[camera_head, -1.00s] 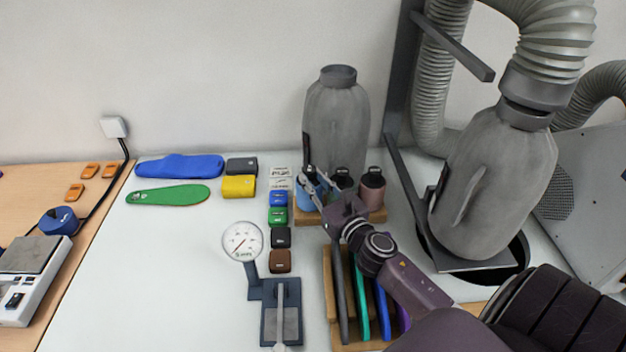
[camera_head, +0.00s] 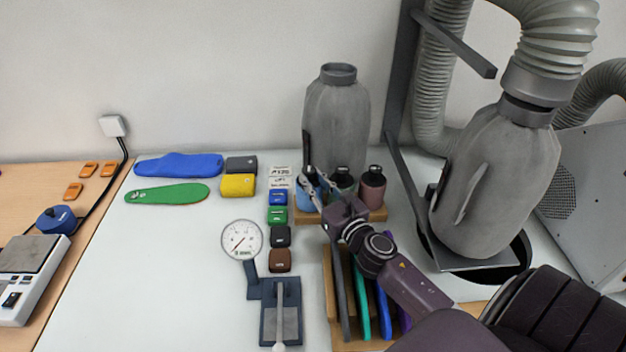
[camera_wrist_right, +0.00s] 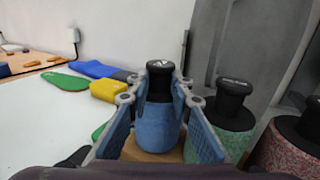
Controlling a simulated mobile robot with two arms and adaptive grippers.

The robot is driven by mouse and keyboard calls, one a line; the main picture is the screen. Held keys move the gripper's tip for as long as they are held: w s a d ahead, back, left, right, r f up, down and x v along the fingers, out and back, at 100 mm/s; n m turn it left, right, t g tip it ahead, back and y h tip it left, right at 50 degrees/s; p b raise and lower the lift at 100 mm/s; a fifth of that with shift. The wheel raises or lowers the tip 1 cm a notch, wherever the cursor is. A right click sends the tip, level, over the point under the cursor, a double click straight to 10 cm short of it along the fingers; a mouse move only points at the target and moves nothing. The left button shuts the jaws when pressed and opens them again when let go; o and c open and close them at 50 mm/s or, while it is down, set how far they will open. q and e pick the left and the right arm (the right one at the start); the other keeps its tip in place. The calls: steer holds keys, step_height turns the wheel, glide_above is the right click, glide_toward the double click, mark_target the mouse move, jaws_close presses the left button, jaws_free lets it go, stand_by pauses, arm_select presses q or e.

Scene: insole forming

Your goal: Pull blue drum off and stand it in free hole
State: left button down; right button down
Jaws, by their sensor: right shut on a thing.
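The blue drum (camera_head: 306,197) has a black neck and cap and stands upright at the left end of a wooden rack (camera_head: 310,216). In the right wrist view the blue drum (camera_wrist_right: 158,128) sits between the two fingers of my right gripper (camera_wrist_right: 160,92). In the head view my right gripper (camera_head: 320,182) is shut on it, partly hiding it. A green drum (camera_head: 343,182) and a dusky red drum (camera_head: 372,188) stand to its right. I cannot make out a free hole; the rack's top is mostly hidden. My left gripper is not in view.
A tall grey bottle-shaped vessel (camera_head: 337,125) stands close behind the drums. A column of small coloured blocks (camera_head: 278,215) lies left of the rack, with a dial gauge (camera_head: 242,240) nearby. A holder with coloured tools (camera_head: 363,300) is in front.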

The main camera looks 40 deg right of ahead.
steer(key=shift+s+a+f, duration=0.15)
steer(key=shift+a+f, duration=0.05)
steer(key=shift+f, duration=0.45)
steer(key=c, duration=1.4)
jaws_free()
steer(key=shift+r, duration=0.25)
steer(key=shift+d+r+p, duration=0.1)
steer(key=shift+r+p, duration=0.65)
steer(key=shift+r, duration=0.1)
steer(key=shift+s+a+r+p, duration=0.1)
steer(key=shift+s+r+p, duration=0.05)
steer(key=shift+r+p, duration=1.05)
steer(key=shift+s+a+r+p, duration=0.1)
steer(key=shift+s+r+p, duration=0.05)
steer(key=shift+r+p, duration=1)
